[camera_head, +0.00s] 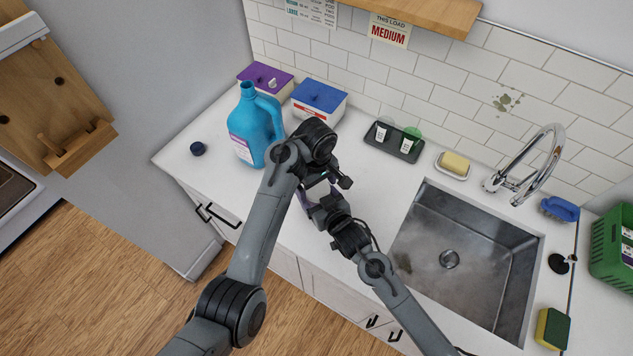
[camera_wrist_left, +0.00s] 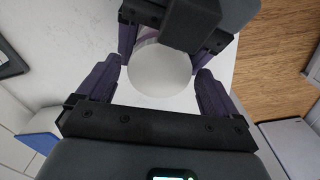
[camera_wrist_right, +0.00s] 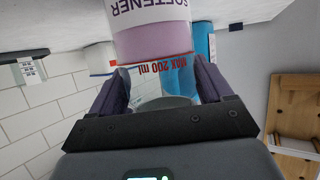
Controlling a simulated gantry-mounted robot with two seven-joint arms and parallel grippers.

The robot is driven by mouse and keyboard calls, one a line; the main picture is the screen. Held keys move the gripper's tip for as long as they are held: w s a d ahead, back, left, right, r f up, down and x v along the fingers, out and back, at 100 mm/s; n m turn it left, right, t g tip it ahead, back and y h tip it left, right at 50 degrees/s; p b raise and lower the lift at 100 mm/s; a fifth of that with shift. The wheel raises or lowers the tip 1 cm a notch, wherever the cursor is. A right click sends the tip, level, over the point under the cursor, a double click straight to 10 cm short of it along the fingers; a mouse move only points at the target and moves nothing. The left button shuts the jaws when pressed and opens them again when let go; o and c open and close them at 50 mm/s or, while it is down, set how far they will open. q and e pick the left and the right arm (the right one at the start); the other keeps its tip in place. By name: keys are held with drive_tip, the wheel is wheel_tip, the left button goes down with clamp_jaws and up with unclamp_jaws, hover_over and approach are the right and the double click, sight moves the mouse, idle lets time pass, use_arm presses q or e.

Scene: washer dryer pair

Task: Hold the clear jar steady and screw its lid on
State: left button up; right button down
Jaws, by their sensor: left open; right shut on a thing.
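The clear jar (camera_wrist_right: 150,35) stands on the counter with a purple-pink lower part, a SOFTENER label and red MAX 200 ml print. In the right wrist view my right gripper (camera_wrist_right: 160,76) is shut on its clear upper part from the side. In the left wrist view my left gripper (camera_wrist_left: 161,70) is open, above the jar, with a finger on each side of a pale round disc (camera_wrist_left: 160,72). I cannot tell whether that disc is a lid or the open mouth. A dark blue round cap (camera_head: 197,148) lies on the counter at left. The arms mostly hide the jar in the head view.
A blue detergent jug (camera_head: 254,125) stands close behind my left arm. Purple (camera_head: 266,78) and blue-lidded (camera_head: 319,98) boxes are along the wall. A dark tray (camera_head: 394,140) and a sink (camera_head: 468,255) lie to the right. The counter left of the jug is mostly free.

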use_arm(q)
drive_tip(key=c, duration=1.1)
drive_tip(key=m, duration=0.4)
drive_tip(key=shift+m, duration=0.3)
drive_tip(key=m, duration=0.5)
drive_tip(key=o, duration=1.2)
drive_tip(key=shift+c, duration=0.2)
drive_tip(key=shift+f, duration=0.1)
drive_tip(key=shift+d, duration=0.1)
